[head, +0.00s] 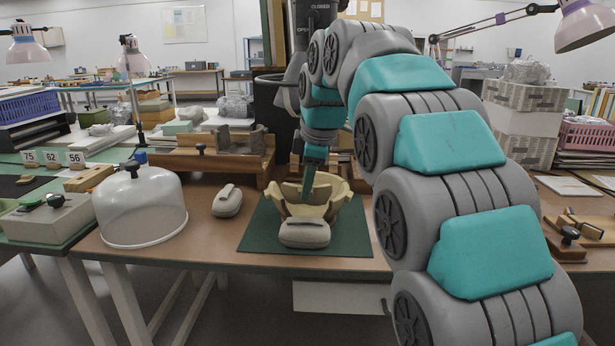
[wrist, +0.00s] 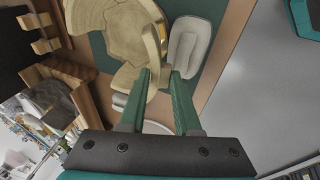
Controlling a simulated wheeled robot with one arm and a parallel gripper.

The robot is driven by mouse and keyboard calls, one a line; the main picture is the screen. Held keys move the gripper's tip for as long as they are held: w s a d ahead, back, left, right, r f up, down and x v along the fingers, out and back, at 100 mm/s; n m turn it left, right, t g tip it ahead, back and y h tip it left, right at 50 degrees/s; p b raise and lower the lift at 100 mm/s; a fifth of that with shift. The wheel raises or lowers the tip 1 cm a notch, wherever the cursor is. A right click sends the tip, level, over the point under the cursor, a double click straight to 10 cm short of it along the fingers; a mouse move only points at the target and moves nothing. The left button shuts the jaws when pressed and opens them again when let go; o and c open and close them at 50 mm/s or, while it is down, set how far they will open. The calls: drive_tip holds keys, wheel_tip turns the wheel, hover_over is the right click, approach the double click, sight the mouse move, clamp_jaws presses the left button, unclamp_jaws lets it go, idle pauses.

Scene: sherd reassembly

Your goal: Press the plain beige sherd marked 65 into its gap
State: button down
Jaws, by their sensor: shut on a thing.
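The partly rebuilt beige bowl (head: 287,207) stands on a dark green mat (head: 262,238) on the bench. Its rim is uneven, and its inside shows in the wrist view (wrist: 122,32). My gripper (head: 308,190) reaches down at the bowl from above. In the wrist view its green fingers (wrist: 163,72) are closed on a thin beige sherd (wrist: 153,48), seen nearly edge-on at the bowl's wall. I cannot read the mark 65, nor tell whether the sherd touches the gap's edges.
A pale padded weight (head: 304,234) lies against the front of the bowl, and another (head: 227,201) lies left of the mat. A glass dome (head: 142,210) stands further left. Wooden racks (head: 215,155) stand behind the bowl. My arm covers the bench to the right.

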drive_tip(key=shift+f+b, duration=0.9)
drive_tip(key=shift+f, duration=0.75)
drive_tip(key=shift+s+f+b, duration=0.1)
drive_tip(key=shift+f+b, duration=0.3)
drive_tip(key=shift+b, duration=0.15)
idle(1.3)
drive_tip(key=c, duration=0.6)
unclamp_jaws()
drive_tip(key=shift+o, duration=0.3)
drive_tip(key=shift+f, duration=0.1)
drive_tip(key=shift+f, duration=0.15)
drive_tip(key=v, duration=0.8)
drive_tip(key=shift+r, duration=0.25)
